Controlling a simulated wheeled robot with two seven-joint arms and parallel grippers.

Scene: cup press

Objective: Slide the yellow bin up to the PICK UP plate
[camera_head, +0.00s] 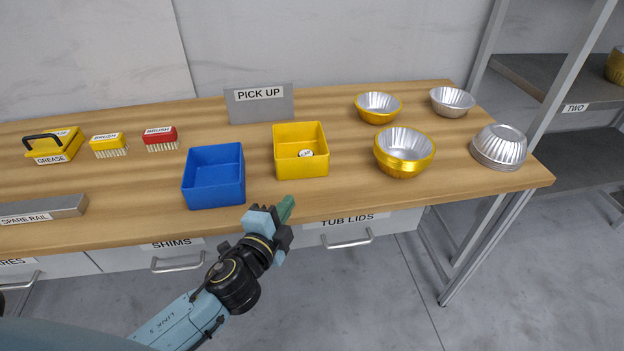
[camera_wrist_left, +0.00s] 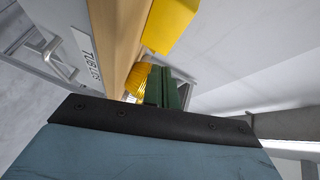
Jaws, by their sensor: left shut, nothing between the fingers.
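The yellow bin (camera_head: 301,167) stands on the wooden bench in the head view, with a small white labelled item (camera_head: 306,153) inside. The grey PICK UP plate (camera_head: 259,107) stands upright behind it and a little to the left, with a strip of bare bench between them. My left gripper (camera_head: 287,205) is shut and empty at the bench's front edge, just in front of the yellow bin. In the left wrist view its green fingers (camera_wrist_left: 167,90) are together, and the yellow bin (camera_wrist_left: 171,25) shows beyond them. My right gripper is not in view.
A blue bin (camera_head: 214,178) stands close to the left of the yellow bin. To the right are a large gold-sided tin (camera_head: 404,154) and several other fluted tins. Brushes and a yellow grease box (camera_head: 54,146) lie at the left. The wall is behind the bench.

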